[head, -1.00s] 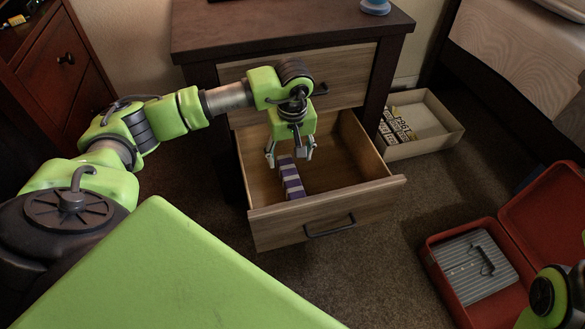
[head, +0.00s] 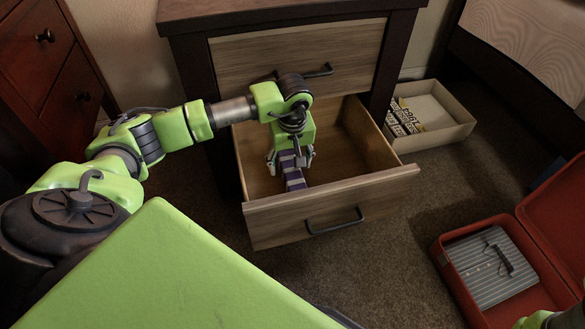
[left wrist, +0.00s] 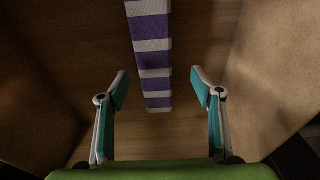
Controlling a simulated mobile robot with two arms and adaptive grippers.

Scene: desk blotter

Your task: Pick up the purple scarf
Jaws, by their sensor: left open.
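The purple scarf (head: 293,178) has white stripes and lies folded into a long strip in the open lower drawer (head: 349,203) of the nightstand. My left gripper (head: 290,163) is inside the drawer over the scarf and hides part of it. In the left wrist view the scarf (left wrist: 153,58) runs from the top edge down to its near end, between and a little beyond the open fingers of my left gripper (left wrist: 161,84). Both fingers are apart from the scarf in that view. My right gripper does not show clearly; only green parts of that arm appear at the lower right.
The drawer walls stand close around my left gripper, with bare wood (head: 350,150) to its right. A beige box (head: 447,108) with a patterned item lies right of the nightstand. An open red case (head: 463,298) is on the carpet at lower right.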

